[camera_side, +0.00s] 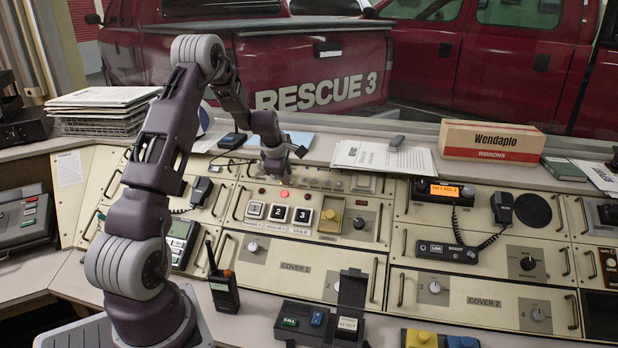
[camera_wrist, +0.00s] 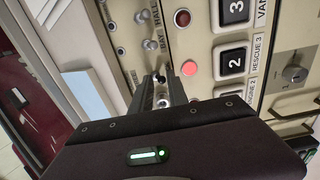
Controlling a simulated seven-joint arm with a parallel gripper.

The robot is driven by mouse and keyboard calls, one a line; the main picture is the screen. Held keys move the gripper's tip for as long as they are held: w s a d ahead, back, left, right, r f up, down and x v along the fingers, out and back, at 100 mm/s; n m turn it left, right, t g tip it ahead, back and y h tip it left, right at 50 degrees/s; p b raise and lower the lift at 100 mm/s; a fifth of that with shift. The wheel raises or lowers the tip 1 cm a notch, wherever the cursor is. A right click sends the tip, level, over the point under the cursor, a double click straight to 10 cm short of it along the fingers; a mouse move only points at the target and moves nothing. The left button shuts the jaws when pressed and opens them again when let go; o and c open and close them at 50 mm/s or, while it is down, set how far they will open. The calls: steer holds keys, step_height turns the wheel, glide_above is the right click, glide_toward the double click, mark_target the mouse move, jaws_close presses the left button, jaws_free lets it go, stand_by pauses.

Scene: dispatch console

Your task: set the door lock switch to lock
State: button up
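Small metal toggle switches (camera_wrist: 151,45) stand in a row just beyond the fingertips. No door lock label is readable, so I cannot tell which one is the door lock switch or its position.
A red button (camera_side: 284,194) and numbered black buttons (camera_side: 279,213) sit close below my gripper. Papers (camera_side: 383,158) and a ribbon box (camera_side: 491,140) lie on the ledge. A handheld radio (camera_side: 223,290) stands in front.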

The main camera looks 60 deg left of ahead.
steer(key=shift+v, duration=2.9)
